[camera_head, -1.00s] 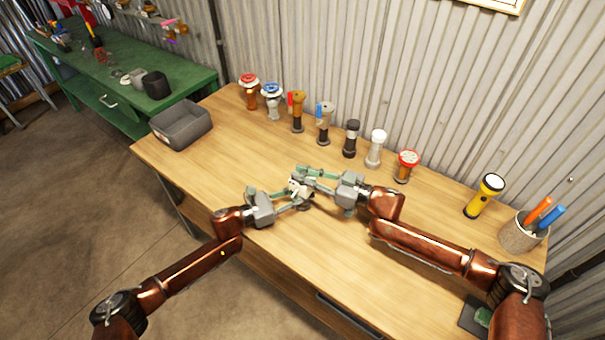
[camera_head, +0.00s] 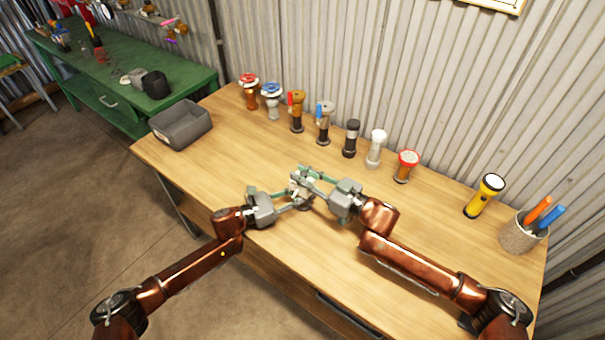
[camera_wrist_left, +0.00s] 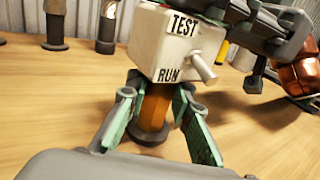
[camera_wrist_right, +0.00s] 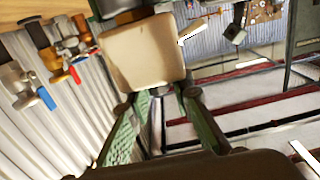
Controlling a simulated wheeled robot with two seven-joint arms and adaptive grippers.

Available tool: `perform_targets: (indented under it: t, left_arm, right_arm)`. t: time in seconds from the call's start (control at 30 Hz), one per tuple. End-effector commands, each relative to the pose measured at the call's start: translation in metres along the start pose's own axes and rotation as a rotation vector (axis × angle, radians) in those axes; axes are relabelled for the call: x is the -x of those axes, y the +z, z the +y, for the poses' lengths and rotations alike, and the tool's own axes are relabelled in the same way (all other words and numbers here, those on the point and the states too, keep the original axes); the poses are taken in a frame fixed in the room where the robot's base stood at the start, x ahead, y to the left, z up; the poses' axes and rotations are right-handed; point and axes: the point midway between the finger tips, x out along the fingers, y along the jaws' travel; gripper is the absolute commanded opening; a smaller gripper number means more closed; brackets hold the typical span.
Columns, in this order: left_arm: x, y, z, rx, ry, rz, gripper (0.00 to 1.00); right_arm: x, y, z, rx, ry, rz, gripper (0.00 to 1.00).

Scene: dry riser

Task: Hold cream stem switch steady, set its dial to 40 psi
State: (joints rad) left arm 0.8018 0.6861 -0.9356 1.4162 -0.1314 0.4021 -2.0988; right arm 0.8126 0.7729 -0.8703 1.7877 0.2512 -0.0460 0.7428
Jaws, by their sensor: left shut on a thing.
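The cream stem switch shows in the left wrist view as a cream box (camera_wrist_left: 175,45) with TEST and RUN labels, a small side lever (camera_wrist_left: 202,66), a brass-orange stem (camera_wrist_left: 153,107) and a dark foot. My left gripper (camera_head: 297,197) is shut on the stem below the box. The right wrist view shows a blank face of the cream box (camera_wrist_right: 142,52). My right gripper (camera_head: 308,180) is beside the upper part of the switch, its fingers apart; contact with the switch is unclear. I cannot see the dial or its reading.
A row of several valves and fittings (camera_head: 324,125) stands at the back along the corrugated wall. A grey bin (camera_head: 181,140) is at the left. A yellow flashlight (camera_head: 484,197) and a pen cup (camera_head: 520,238) stand at the right. The front tabletop is mostly clear.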

Motion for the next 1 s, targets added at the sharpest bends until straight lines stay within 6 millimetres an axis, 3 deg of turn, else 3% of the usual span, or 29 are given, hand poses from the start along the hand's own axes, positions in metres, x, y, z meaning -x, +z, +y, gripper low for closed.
perform_targets:
  t: [0.2,0.57,1.0]
  left_arm:
    - [0.001,0.000,0.000,0.001,0.001,0.000,0.00]
    - [0.002,0.000,0.002,0.001,0.003,0.000,0.00]
    - [0.001,0.000,0.002,0.001,0.004,0.001,0.00]
  right_arm:
    - [0.000,-0.001,0.001,0.001,0.001,0.000,0.35]
    - [0.007,0.000,0.002,0.001,0.003,-0.001,0.35]
    - [0.090,0.001,0.002,0.000,0.003,-0.002,0.35]
